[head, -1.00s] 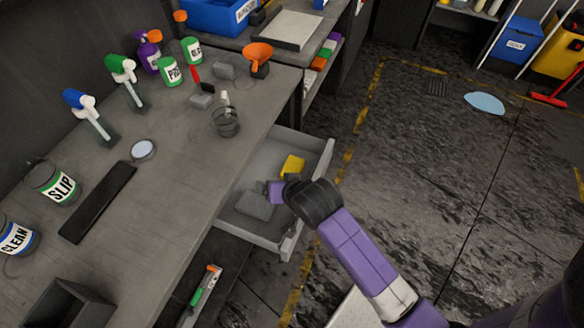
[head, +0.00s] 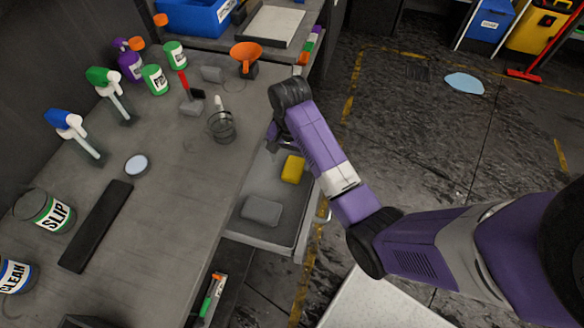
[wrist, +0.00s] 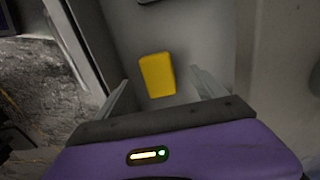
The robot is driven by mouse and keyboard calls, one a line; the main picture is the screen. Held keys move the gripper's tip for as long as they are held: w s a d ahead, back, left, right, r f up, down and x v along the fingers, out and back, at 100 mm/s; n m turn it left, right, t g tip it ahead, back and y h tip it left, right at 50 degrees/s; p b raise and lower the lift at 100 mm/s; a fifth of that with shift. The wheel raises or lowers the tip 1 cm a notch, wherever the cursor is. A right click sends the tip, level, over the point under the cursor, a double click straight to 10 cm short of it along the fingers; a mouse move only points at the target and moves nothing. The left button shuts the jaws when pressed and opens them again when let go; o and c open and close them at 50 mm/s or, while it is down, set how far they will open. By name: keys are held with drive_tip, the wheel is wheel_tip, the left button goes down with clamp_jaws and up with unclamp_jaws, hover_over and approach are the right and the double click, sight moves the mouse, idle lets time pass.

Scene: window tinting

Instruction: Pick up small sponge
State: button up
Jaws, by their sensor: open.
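A small yellow sponge (head: 293,169) lies in the open drawer (head: 272,240), near its far end. In the wrist view the yellow sponge (wrist: 157,75) shows ahead of my gripper (wrist: 158,86), between the two spread fingers and not touched by them. In the head view my gripper (head: 271,134) is by the workbench edge at the drawer's far end, partly hidden by my own wrist. It is open and empty. A larger grey sponge-like block (head: 262,210) lies in the near part of the drawer.
The workbench (head: 180,170) borders the drawer on the left. The floor right of the drawer is mostly clear.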

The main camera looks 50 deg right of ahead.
sight(293, 170)
drive_tip(key=f, duration=0.4)
drive_tip(key=f+p, duration=0.1)
drive_tip(key=f, duration=0.1)
drive_tip(key=shift+s+d+f, duration=0.25)
drive_tip(key=shift+f, duration=0.1)
drive_tip(key=c, duration=1.4)
drive_tip(key=shift+r, duration=0.1)
